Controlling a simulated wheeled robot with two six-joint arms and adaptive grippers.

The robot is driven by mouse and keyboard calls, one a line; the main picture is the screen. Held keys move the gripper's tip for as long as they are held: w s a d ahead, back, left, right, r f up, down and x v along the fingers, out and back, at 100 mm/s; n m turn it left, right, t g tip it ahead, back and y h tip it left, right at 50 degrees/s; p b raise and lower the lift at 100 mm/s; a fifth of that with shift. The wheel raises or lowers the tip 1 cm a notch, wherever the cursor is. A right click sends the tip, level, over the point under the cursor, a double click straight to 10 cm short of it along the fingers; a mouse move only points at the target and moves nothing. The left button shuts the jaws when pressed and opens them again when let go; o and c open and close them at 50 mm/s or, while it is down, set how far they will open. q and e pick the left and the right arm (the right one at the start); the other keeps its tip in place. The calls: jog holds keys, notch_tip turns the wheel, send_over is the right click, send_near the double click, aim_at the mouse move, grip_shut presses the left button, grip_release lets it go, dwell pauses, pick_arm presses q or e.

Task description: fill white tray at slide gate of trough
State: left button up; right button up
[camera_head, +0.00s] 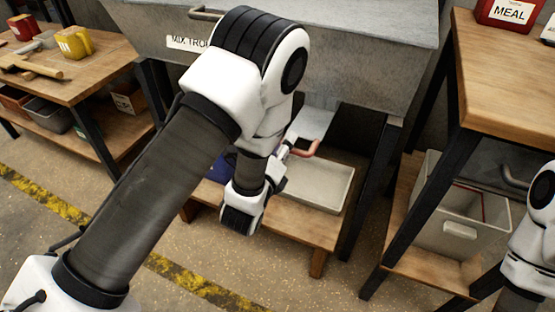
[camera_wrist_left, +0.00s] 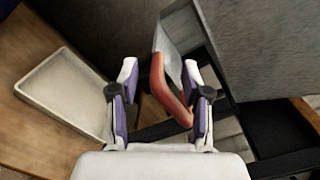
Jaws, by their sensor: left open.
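The grey mix trough (camera_head: 385,55) stands at the back, with its label partly hidden by my left arm. Below it hangs a metal slide gate (camera_head: 313,122) with a copper-red handle (camera_head: 307,151). My left gripper (camera_head: 288,150) is at the handle, seen from behind. In the left wrist view, the open left gripper (camera_wrist_left: 160,76) has the red handle (camera_wrist_left: 172,97) between its fingers, not clamped. The white tray (camera_head: 343,190) lies on a low wooden stand below the gate, partly hidden by my wrist; it also shows in the left wrist view (camera_wrist_left: 38,92). My right gripper is out of frame.
The low wooden stand (camera_head: 316,231) holds the tray, with a blue item (camera_head: 222,168) beside it. Dark trough legs (camera_head: 366,185) stand close to the right. A wooden table (camera_head: 510,85) at right has a grey bin (camera_head: 455,235) beneath.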

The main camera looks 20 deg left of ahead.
pick_arm(q)
jog(key=w, duration=0.4)
grip_shut()
jog(key=shift+s, duration=0.1)
